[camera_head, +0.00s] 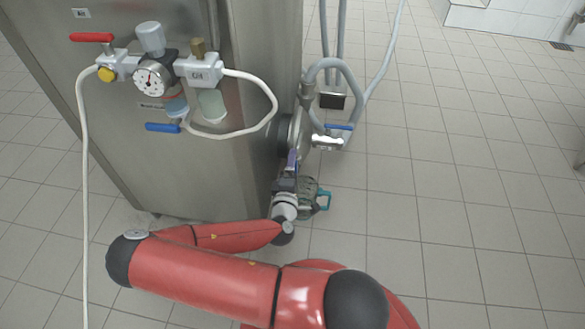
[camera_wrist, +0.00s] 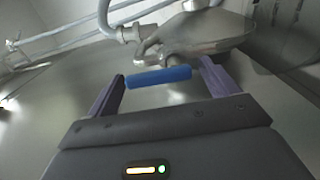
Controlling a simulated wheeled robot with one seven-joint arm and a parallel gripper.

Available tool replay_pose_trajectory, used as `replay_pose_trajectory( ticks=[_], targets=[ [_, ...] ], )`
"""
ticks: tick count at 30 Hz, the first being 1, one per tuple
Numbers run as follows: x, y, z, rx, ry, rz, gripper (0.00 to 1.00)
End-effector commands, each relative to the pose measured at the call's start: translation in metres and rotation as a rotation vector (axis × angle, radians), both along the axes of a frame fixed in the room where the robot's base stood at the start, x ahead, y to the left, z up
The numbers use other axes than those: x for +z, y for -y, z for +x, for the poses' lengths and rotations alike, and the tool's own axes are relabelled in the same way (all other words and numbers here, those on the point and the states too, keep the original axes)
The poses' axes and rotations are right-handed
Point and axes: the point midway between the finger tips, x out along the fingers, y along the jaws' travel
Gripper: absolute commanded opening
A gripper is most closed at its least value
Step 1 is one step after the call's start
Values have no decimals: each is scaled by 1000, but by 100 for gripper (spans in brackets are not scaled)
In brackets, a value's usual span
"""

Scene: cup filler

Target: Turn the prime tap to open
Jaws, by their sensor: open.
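A tap with a blue lever (camera_head: 338,127) sits on the pipework at the right side of the steel cabinet, and I take it for the prime tap. In the wrist view the blue lever (camera_wrist: 160,77) lies crosswise just ahead of my gripper, between the lines of its two purple fingers. My gripper (camera_head: 291,158) is open and empty, low beside the cabinet's right edge. In the wrist view my gripper (camera_wrist: 162,70) has one finger on each side of the lever. I cannot tell whether either finger touches it.
The steel cabinet (camera_head: 130,170) carries a red lever (camera_head: 91,37), a gauge (camera_head: 152,79) and another blue lever (camera_head: 163,127). Grey hoses (camera_head: 345,75) hang above the tap. A clear vessel with a teal handle (camera_head: 325,200) is by my wrist. Tiled floor at right is free.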

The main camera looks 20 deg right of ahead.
Motion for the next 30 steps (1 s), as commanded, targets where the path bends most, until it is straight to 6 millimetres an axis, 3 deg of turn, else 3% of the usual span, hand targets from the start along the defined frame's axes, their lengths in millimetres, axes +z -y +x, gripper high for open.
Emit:
replay_pose_trajectory(
  ticks=[15,30],
  targets=[
    [0,-41,-60,2,-1,0,86],
    [0,-43,-63,1,-1,0,86]
  ],
)
